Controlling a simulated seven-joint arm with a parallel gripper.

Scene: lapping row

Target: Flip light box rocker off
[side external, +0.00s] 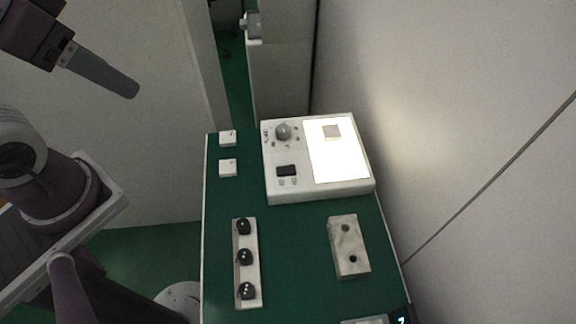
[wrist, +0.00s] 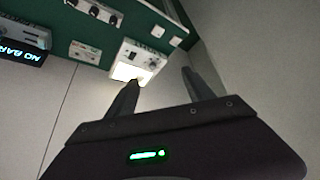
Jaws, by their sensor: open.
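The light box (side external: 318,194) is a white box at the far end of the green bench, its bright panel (side external: 345,165) lit with a small grey square on it. Its black rocker (side external: 286,170) sits left of the panel, below a grey knob (side external: 283,131); I cannot tell which way it is tilted. In the wrist view the light box (wrist: 146,54) is beyond my fingers, with the lit panel partly behind one finger. My gripper (wrist: 160,85) is open and empty. In the side view a finger of it (side external: 105,75) is at upper left, well apart from the box.
On the green bench (side external: 290,235) are two small white blocks (side external: 228,168), a strip with three black knobs (side external: 245,272) and a pale block with two holes (side external: 348,247). A dark display (side external: 402,315) is at the near right corner. A wall stands along the right.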

